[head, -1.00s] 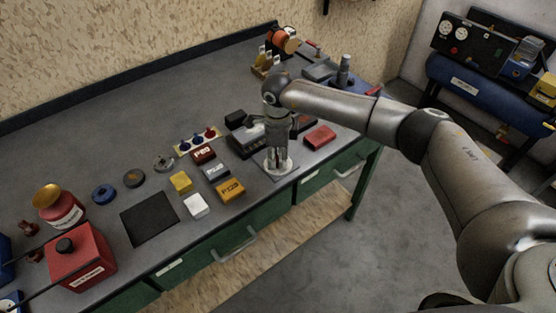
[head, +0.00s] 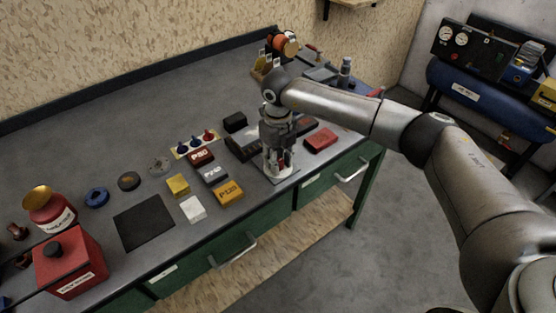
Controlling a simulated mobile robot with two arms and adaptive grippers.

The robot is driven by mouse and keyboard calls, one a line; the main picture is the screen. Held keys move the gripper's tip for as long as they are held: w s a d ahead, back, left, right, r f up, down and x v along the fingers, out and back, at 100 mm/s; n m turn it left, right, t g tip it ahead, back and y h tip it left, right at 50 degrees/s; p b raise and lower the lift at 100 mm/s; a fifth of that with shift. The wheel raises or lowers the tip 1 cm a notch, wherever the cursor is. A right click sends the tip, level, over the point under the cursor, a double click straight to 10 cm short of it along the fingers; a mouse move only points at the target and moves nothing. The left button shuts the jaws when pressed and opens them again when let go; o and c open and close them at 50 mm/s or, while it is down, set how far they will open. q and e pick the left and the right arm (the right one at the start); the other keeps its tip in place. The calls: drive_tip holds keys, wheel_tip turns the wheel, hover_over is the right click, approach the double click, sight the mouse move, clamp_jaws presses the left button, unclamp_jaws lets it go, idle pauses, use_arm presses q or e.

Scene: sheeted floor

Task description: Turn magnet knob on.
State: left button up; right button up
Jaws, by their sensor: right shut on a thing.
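My right gripper (head: 282,168) points down over a small square plate (head: 287,181) at the front edge of the bench. Its fingers are shut on a small part standing on that plate, which appears to be the magnet knob; a bit of red shows between the fingers. The fingers hide most of the knob, so I cannot tell which way it is turned. My left gripper is not in view.
On the bench (head: 120,118), a red block (head: 320,140) lies right of my gripper. Left of it are an orange block (head: 228,193), a white block (head: 193,209), a yellow block (head: 178,185) and a dark square mat (head: 144,222). A red box (head: 70,265) stands at far left.

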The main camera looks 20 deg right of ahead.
drive_tip(key=shift+r+m, duration=0.1)
drive_tip(key=shift+m, duration=0.3)
drive_tip(key=o, duration=1.1)
drive_tip(key=shift+c, duration=0.2)
wheel_tip(320, 180, up, 12)
